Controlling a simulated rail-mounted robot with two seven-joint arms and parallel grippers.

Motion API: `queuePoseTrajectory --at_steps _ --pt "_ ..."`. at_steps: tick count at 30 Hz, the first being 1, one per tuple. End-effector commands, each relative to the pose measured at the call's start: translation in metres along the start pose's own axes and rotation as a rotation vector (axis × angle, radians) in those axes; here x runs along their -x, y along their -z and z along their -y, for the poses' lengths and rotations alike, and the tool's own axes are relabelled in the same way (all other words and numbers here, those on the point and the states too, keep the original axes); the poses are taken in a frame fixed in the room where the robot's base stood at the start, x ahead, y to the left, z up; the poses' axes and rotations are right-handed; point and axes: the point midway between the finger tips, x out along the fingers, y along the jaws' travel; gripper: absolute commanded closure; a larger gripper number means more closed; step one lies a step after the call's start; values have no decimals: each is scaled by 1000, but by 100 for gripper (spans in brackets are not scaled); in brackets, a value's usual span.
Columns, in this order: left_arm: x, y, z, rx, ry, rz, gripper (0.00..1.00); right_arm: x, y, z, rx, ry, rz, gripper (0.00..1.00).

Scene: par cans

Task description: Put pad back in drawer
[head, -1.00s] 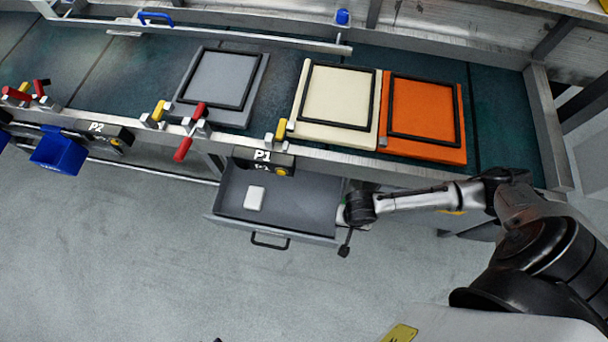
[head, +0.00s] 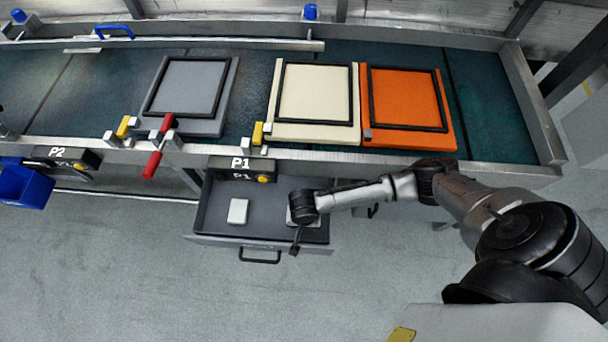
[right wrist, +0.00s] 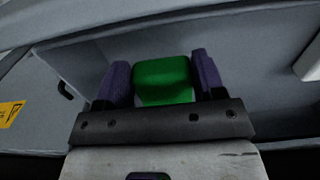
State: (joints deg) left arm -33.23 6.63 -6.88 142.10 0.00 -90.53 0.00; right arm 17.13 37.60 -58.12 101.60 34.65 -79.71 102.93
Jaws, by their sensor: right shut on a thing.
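The drawer (head: 265,236) under the P1 label is pulled open in the head view. My right gripper (head: 303,208) is over the right part of the drawer, pointing down. In the right wrist view the purple fingers of my right gripper (right wrist: 160,72) are shut on a green block-shaped pad (right wrist: 162,80), one finger on each side. Grey drawer walls (right wrist: 245,50) surround it there. The wrist hides most of the pad in the head view, and I cannot tell whether it touches the drawer floor. My left gripper is out of view.
A white block (head: 238,211) lies in the left part of the drawer. Grey (head: 187,88), cream (head: 315,95) and orange (head: 404,98) panels with black frames lie on the bench above. Red and yellow clamps line its front edge. The floor in front is clear.

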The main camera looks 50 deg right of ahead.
Motion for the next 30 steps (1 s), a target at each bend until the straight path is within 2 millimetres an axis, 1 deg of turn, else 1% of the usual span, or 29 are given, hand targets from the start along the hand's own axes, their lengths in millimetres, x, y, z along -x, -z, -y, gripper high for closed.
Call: queuePoseTrajectory --at_steps 1,3,6,18,19,26,30 --pt "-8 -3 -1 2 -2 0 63 -11 0 0 0 -2 -1 59" --pt "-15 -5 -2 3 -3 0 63 -22 0 0 1 -1 -1 59" --pt "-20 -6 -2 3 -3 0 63 -31 0 0 1 0 -1 59" --pt "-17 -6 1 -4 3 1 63 -32 0 0 0 0 0 59" --pt "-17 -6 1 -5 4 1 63 -32 0 0 0 1 -1 34" --pt "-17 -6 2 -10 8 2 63 -32 0 0 0 0 -1 12" --pt "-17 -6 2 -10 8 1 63 -32 0 0 1 0 -1 12"
